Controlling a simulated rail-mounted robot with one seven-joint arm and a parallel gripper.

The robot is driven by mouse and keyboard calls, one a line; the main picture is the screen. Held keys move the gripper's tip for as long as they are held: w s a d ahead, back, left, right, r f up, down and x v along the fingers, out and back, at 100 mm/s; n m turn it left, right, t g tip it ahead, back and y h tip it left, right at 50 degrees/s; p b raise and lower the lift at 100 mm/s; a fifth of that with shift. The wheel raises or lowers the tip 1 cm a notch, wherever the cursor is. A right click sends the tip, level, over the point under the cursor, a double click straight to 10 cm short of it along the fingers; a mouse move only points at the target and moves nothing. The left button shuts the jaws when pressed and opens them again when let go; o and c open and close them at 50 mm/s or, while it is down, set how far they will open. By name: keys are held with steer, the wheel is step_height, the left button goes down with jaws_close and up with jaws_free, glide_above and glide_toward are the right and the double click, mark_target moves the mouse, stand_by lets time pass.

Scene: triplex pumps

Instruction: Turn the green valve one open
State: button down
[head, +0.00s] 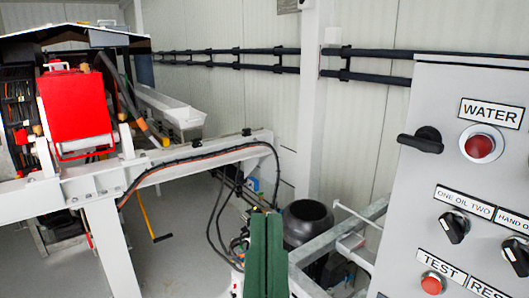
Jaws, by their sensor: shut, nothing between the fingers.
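A dark green upright shape (264,258) rises from the bottom edge, a little right of the middle of the head view. Its lower part is cut off by the frame. No other green valve can be made out.
A grey control panel (402,225) with a WATER light, switches and a black handle (421,140) fills the right side. A red box (76,112) stands at the left by a white steel beam (160,172). Hoses and a black rounded vessel (306,224) crowd the lower middle.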

step_height(320, 180, up, 36)
steer(key=p, duration=3.1)
steer(key=shift+w+a, duration=0.2)
step_height(320, 180, down, 55)
steer(key=b, duration=5.4)
steer(key=shift+d+f+b, duration=0.15)
steer(key=shift+d+b, duration=0.1)
steer(key=shift+b, duration=0.05)
